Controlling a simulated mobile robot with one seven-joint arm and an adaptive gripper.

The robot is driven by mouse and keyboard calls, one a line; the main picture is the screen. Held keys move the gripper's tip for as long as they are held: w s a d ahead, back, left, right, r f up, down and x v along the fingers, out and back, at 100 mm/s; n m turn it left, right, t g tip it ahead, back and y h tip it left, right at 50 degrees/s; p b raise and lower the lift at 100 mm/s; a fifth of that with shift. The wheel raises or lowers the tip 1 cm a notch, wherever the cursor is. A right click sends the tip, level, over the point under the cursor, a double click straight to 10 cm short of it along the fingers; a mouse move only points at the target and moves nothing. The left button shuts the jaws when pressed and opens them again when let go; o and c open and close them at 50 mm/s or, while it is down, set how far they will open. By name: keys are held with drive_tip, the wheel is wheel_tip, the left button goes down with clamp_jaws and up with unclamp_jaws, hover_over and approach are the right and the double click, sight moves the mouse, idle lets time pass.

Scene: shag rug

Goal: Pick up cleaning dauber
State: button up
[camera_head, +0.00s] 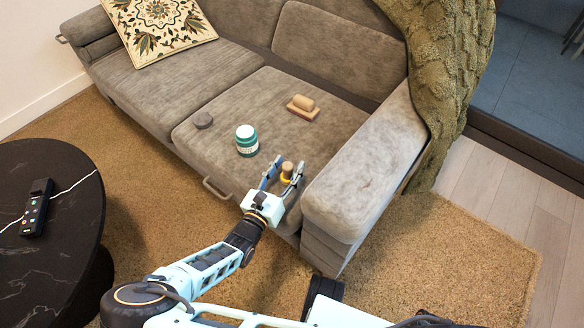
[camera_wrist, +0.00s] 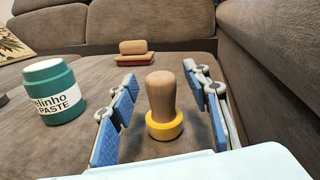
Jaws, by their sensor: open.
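The cleaning dauber (camera_wrist: 161,100) looks like a rounded wooden handle on a yellow base. It stands upright on the sofa seat. In the head view the dauber (camera_head: 287,168) shows between the finger ends, its lower part partly hidden. My gripper (camera_wrist: 160,82) is open, with one blue-padded finger on each side of the dauber. Gaps show between the dauber and both fingers. In the head view my gripper (camera_head: 284,174) reaches over the front of the right seat cushion, near the armrest.
A green jar with a white label (camera_head: 246,141) stands left of the dauber. A wooden block with a rounded handle (camera_head: 303,108) lies farther back. A grey round item (camera_head: 202,120) is at left. The sofa armrest (camera_head: 366,181) rises close on the right.

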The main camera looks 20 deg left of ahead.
drive_tip(key=shift+s, duration=0.15)
clamp_jaws()
drive_tip(key=shift+r, duration=0.1)
